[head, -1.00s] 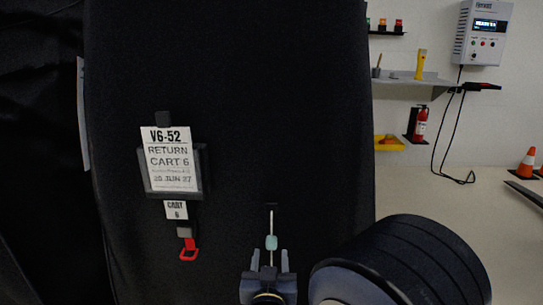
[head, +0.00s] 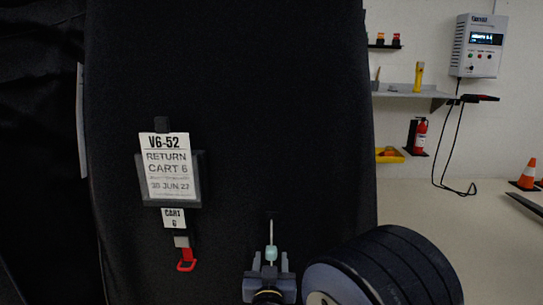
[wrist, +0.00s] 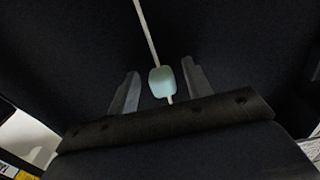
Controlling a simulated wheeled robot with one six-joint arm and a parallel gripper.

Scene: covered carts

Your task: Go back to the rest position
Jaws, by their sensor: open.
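My gripper (head: 269,262) is at the bottom middle of the head view, in front of a black-covered cart (head: 240,120). In the wrist view my gripper (wrist: 158,88) has its two fingers spread apart. A pale green bead (head: 271,253) on a thin light cord hangs in front of the cover. In the wrist view the bead (wrist: 161,81) shows between the open fingers, with space on both sides; I cannot tell its depth from them.
The cart bears a tag reading V6-52 RETURN CART 6 (head: 167,165) with a red pull (head: 187,266) below. A wall unit (head: 480,45), shelf (head: 400,90), fire extinguisher (head: 419,136), yellow tray (head: 390,155) and orange cone (head: 527,175) are at right. Open floor lies at right.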

